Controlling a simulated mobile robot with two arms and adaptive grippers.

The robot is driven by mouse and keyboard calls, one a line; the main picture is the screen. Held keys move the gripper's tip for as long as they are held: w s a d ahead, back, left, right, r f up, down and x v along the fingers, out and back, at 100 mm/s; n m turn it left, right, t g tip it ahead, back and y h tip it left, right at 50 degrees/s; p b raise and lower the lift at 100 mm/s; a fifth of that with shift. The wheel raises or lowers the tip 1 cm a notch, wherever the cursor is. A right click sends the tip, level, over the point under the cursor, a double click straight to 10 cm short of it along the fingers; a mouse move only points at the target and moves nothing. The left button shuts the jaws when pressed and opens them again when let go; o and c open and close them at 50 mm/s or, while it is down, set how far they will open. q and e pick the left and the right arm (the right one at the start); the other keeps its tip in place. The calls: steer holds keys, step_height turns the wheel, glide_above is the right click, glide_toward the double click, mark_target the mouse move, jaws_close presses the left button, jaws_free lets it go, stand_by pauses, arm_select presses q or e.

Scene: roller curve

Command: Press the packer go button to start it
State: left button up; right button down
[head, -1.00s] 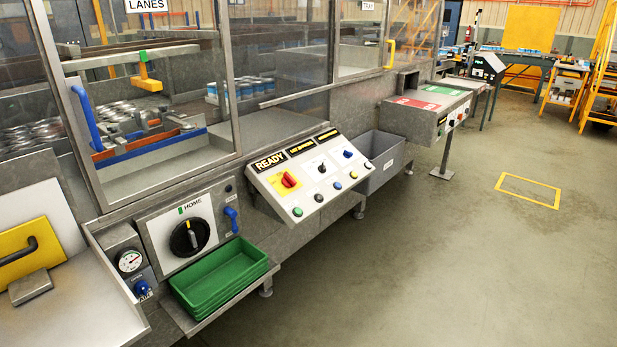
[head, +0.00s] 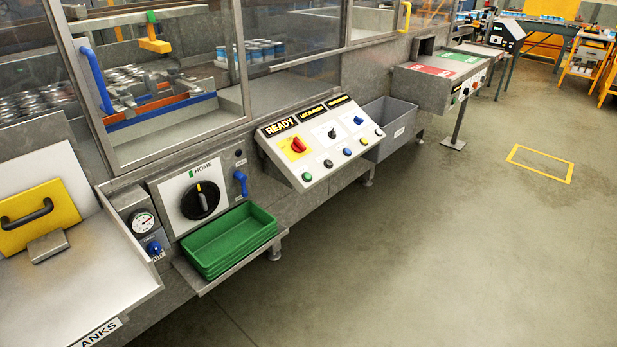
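The packer's sloped control panel (head: 322,146) sits on the machine front in the middle of the head view. Its lit READY sign (head: 279,127) is at the top left, beside two other dark signs. A red rotary switch on a yellow plate (head: 297,146) sits below READY. A green button (head: 307,177) is at the panel's lower left, with several other buttons along the lower edge and a black selector (head: 332,132) above. The button labels are too small to read. Neither of my grippers is in view.
A large black HOME dial (head: 200,200) is left of the panel, above stacked green trays (head: 229,240) on a protruding shelf. A grey bin (head: 391,127) hangs right of the panel. The floor (head: 420,250) in front is clear.

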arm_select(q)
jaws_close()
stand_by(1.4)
